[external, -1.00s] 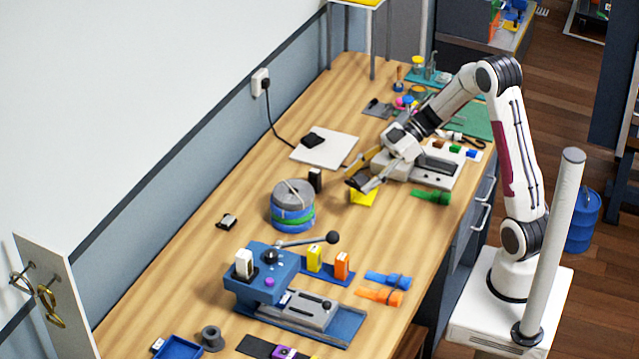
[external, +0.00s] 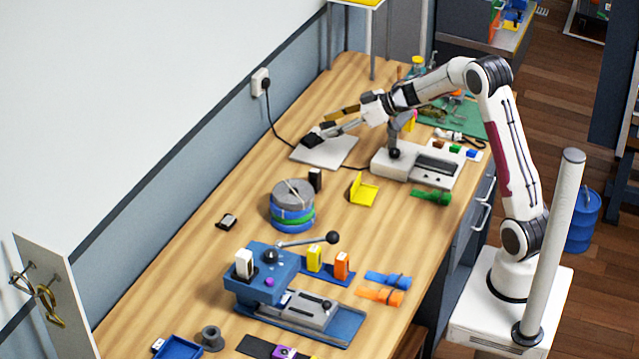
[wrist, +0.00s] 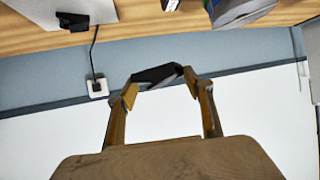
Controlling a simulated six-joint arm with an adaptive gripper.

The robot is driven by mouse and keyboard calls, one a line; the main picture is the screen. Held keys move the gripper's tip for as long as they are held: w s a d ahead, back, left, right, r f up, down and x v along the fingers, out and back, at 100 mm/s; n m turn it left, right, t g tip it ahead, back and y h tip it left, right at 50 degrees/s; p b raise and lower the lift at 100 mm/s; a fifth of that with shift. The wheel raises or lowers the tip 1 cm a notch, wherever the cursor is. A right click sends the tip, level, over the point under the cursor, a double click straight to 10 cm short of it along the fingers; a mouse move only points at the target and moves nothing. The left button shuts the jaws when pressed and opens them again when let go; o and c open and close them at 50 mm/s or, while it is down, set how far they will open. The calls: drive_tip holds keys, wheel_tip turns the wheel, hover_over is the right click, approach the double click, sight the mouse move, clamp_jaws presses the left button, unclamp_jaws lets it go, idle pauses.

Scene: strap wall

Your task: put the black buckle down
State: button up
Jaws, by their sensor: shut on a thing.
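My gripper (external: 322,123) is stretched out toward the wall, over the area of the white board in the external view. It is shut on a black buckle (wrist: 158,74), which spans between the two fingertips in the wrist view. In the external view the held buckle and the dark piece on the board run together, so its height above the board cannot be told.
The white board (external: 338,153) carries a black piece (wrist: 72,20). A wall socket (external: 260,82) has a cable running to the table. A strap spool (external: 293,206), a yellow holder (external: 363,190) and a white device (external: 425,165) stand nearby. Bare wood lies left of the board.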

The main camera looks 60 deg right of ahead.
drive_tip(key=shift+w+d+f+m+h, duration=0.9)
drive_tip(key=shift+w+d+m+h, duration=0.95)
drive_tip(key=shift+d+m+h, duration=3.3)
drive_tip(key=shift+d+f+n+y, duration=0.4)
drive_tip(key=shift+d+f+n, duration=0.1)
drive_tip(key=shift+f, duration=0.35)
drive_tip(key=shift+d+f+n+y, duration=0.45)
drive_tip(key=shift+d+f+n, duration=0.1)
drive_tip(key=shift+f, duration=0.3)
drive_tip(key=shift+d+f+n+y, duration=0.4)
drive_tip(key=shift+d+f+n, duration=0.1)
drive_tip(key=shift+f, duration=0.35)
approach(327, 146)
drive_tip(key=shift+w+d+r, duration=0.2)
drive_tip(key=shift+w+r, duration=0.1)
drive_tip(key=shift+w, duration=0.3)
drive_tip(key=shift+w+d+r, duration=0.2)
drive_tip(key=shift+w+r, duration=0.1)
drive_tip(key=shift+w, duration=0.35)
drive_tip(key=shift+w+d+r, duration=0.2)
drive_tip(key=shift+w+r, duration=0.15)
drive_tip(key=shift+w, duration=0.25)
drive_tip(key=shift+f, duration=0.1)
drive_tip(key=shift+f, duration=1.8)
drive_tip(key=shift+f, duration=0.1)
